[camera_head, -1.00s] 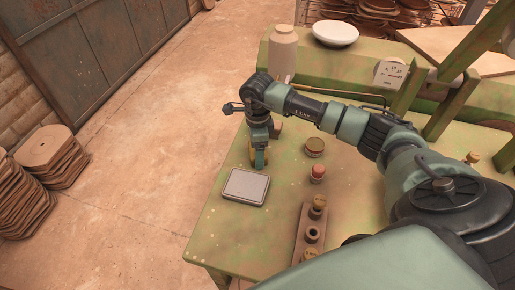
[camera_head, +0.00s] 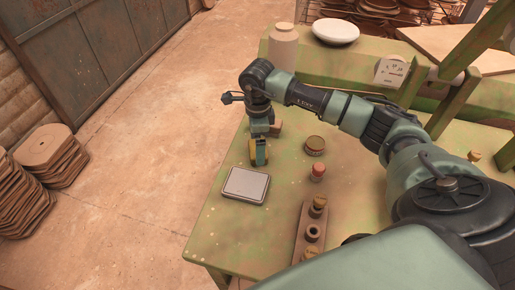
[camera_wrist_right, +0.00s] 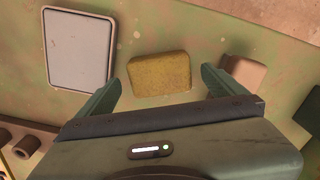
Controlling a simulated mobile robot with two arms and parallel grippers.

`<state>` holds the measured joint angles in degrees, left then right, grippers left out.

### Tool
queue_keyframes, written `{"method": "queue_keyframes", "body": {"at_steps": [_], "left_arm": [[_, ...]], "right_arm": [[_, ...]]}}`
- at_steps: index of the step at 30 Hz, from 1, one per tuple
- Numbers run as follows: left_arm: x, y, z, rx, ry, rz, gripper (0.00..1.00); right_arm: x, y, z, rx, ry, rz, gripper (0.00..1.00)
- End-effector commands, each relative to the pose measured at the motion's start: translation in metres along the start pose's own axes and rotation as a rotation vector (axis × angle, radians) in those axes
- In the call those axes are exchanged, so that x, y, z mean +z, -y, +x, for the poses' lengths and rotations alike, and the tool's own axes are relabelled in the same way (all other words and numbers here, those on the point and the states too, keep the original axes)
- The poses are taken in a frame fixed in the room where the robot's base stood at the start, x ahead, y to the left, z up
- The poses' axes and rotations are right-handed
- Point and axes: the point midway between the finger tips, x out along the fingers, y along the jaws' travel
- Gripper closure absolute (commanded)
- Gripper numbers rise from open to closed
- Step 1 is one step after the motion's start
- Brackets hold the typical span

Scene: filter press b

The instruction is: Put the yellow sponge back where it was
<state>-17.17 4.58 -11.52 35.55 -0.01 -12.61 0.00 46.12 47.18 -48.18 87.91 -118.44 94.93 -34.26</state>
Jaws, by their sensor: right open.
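The yellow sponge (camera_head: 253,152) lies on the green table near its left edge, beyond the grey flat plate (camera_head: 246,186). In the right wrist view the sponge (camera_wrist_right: 160,74) is a whole block resting on the green surface, between the spread fingers and just past them. My right gripper (camera_head: 261,150) points down over the sponge and is open, with a visible gap on each side of it. It also shows in the wrist view (camera_wrist_right: 158,88). My left gripper is not in view.
A small brown block (camera_wrist_right: 243,72) lies close beside the right finger. A pale jar (camera_head: 283,48) and white bowl (camera_head: 335,31) are behind.

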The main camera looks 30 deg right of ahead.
Motion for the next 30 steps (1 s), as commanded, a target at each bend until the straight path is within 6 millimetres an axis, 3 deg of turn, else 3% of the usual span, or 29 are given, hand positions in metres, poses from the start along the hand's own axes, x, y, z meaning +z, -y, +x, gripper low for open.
{"method": "queue_keyframes", "body": {"at_steps": [6,12,18,30], "left_arm": [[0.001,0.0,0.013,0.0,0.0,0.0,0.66],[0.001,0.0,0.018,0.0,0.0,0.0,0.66],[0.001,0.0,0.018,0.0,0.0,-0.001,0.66],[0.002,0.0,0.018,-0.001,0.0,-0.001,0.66]], "right_arm": [[0.001,0.001,-0.049,-0.006,0.004,0.0,0.02],[0.001,0.001,-0.081,-0.003,0.002,0.0,0.02],[0.0,0.0,-0.092,-0.001,0.001,0.001,0.02],[0.0,0.0,-0.092,0.0,0.001,0.001,0.02]]}}
